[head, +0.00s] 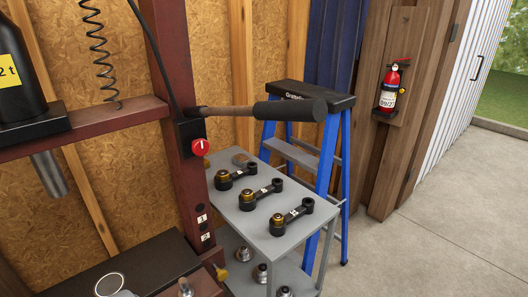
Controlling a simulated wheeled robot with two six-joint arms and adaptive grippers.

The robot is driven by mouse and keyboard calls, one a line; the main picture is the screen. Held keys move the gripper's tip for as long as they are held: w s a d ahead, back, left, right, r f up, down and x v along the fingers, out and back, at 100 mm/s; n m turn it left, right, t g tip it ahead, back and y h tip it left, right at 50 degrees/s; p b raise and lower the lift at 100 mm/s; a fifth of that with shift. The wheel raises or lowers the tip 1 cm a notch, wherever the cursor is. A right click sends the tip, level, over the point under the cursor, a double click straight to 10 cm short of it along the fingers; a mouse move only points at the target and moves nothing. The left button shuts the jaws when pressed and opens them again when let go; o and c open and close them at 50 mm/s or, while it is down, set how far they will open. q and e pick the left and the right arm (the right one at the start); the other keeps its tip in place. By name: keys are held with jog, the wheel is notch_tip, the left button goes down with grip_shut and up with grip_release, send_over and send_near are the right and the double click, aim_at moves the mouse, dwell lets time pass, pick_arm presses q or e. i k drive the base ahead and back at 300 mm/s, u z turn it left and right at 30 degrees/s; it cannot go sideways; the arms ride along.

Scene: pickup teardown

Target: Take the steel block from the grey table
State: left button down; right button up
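The grey table (291,231) stands in the middle, just right of a dark red press frame. Three dark rod-shaped parts with brass-coloured ends, such as the nearest one (290,216), lie in a row on its top. A small flat grey-brown piece (240,160) lies at the table's far end, partly behind the farthest rod part; it is too small to tell whether it is the steel block. No other block shows clearly on the table top. Neither of my grippers is in view.
The red press column (178,140) rises left of the table, with a padded lever (290,109) reaching out above it. Several metal parts stand on the lower shelf. A blue stepladder (325,160) stands close behind. Open concrete floor (430,240) lies to the right.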

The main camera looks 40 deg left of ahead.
aim_at(241, 160)
jog(key=i, duration=3.15)
jog(key=u, duration=4.65)
